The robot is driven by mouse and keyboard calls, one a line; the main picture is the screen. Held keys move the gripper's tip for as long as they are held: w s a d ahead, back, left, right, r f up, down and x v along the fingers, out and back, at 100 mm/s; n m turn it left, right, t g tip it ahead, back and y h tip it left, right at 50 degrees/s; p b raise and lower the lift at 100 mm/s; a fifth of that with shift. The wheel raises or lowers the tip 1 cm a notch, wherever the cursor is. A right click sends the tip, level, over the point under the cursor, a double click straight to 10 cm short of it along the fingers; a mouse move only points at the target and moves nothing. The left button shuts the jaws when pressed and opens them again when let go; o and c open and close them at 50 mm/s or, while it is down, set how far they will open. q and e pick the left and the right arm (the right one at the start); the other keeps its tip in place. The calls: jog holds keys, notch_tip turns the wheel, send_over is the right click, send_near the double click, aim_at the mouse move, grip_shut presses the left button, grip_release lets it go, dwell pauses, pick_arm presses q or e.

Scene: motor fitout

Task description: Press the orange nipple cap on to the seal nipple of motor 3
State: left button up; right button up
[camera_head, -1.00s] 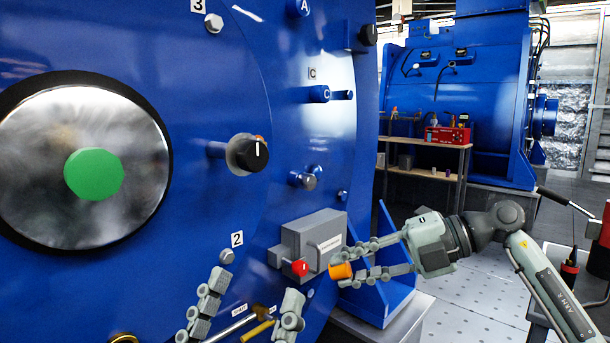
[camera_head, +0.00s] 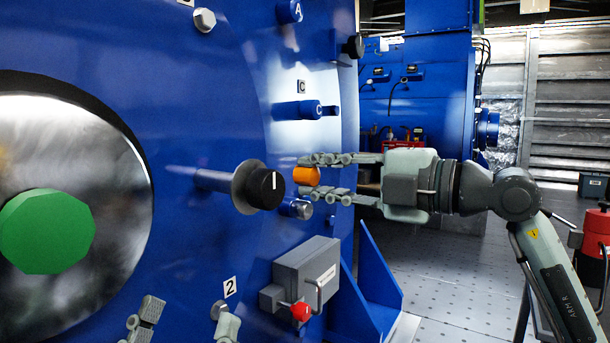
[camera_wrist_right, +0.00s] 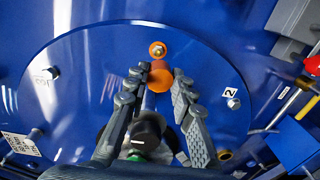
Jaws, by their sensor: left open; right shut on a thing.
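The orange nipple cap (camera_head: 306,176) is held between the fingertips of my right gripper (camera_head: 318,175), just right of a black knob on the blue motor face. In the right wrist view the cap (camera_wrist_right: 158,79) sits between the two fingers. Beyond it, a metal-tipped fitting with an orange ring (camera_wrist_right: 158,49) stands on the blue face; I cannot tell whether this is the seal nipple. In the head view cap and face look apart. My left gripper (camera_head: 187,322) is open and empty at the bottom edge, its fingers partly cut off.
The black knob (camera_head: 265,188) on its shaft juts out beside the cap. A silver-tipped blue stub (camera_head: 298,208) is just below it. A grey box (camera_head: 307,272) with a red knob (camera_head: 300,312) is lower down. Open floor lies right of the motor.

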aim_at(313, 174)
pick_arm(q)
jog(key=shift+d, duration=0.1)
pick_arm(e)
jog(key=shift+d, duration=0.1)
jog(key=shift+s+d+r+p, duration=0.1)
jog(key=shift+p, duration=0.4)
jog(key=shift+a, duration=0.3)
jog(key=p+x, duration=0.2)
jog(key=x, duration=0.1)
jog(key=shift+w+a, duration=0.2)
jog(key=shift+w, duration=0.1)
pick_arm(q)
jog(key=w+d+f+g+y, duration=0.1)
jog(key=w+f+g, duration=0.2)
jog(key=f+g, duration=0.3)
jog(key=shift+w+d+f+y, duration=0.25)
jog(key=shift+w+f+y, duration=0.1)
jog(key=shift+f, duration=0.65)
pick_arm(e)
jog(key=shift+x, duration=0.85)
pick_arm(q)
jog(key=shift+r+p, duration=0.85)
jog(key=shift+p, duration=0.25)
jog(key=shift+r, duration=0.25)
jog(key=shift+r+p, duration=1)
jog(key=shift+p, duration=0.2)
pick_arm(e)
jog(key=shift+x, duration=1.55)
